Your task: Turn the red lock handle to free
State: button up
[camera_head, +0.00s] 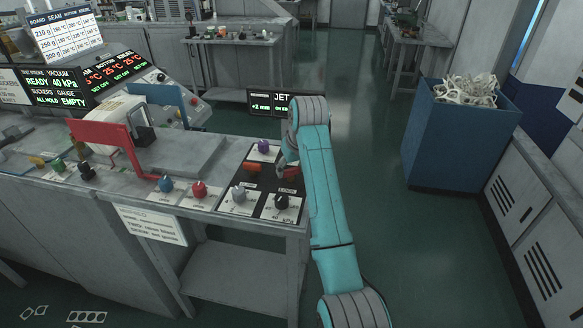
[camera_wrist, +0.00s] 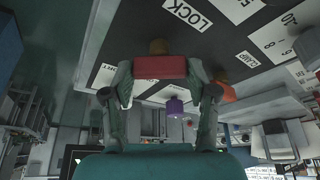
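The red lock handle (camera_wrist: 160,68) is a short red bar on a dark panel; the wrist view shows it close, below a brass-coloured stub and near the white LOCK label (camera_wrist: 187,14). My gripper (camera_wrist: 160,72) has one finger on each side of the red bar, with no clear gap at either end. In the head view my gripper (camera_head: 285,168) is low over the right part of the panel, near the LOCK label (camera_head: 287,190). There the gripper and arm hide most of the red handle.
An orange handle (camera_head: 252,167) lies just left of my gripper, with a purple knob (camera_head: 263,146) behind. Grey (camera_head: 238,194) and black (camera_head: 281,202) knobs stand in front. A red upright plate (camera_head: 100,135) is further left. Floor right of the bench is clear up to a blue bin (camera_head: 455,140).

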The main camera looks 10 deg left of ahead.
dwell(0.3)
jog(key=n, duration=0.2)
jog(key=n+g+y, duration=0.1)
jog(key=n, duration=0.1)
jog(key=shift+w+d+n+g, duration=0.1)
jog(key=shift+n+g, duration=0.2)
jog(key=shift+n, duration=0.1)
jog(key=n+g, duration=0.1)
jog(key=n, duration=0.1)
jog(key=n+g, duration=0.1)
jog(key=n, duration=0.2)
jog(key=shift+w+n+y, duration=0.1)
jog(key=shift+n+y, duration=0.2)
jog(key=shift+y, duration=0.1)
jog(key=shift+f, duration=0.1)
jog(key=o, duration=1.2)
jog(key=shift+c, duration=0.2)
jog(key=v, duration=0.7)
jog(key=shift+r, duration=0.25)
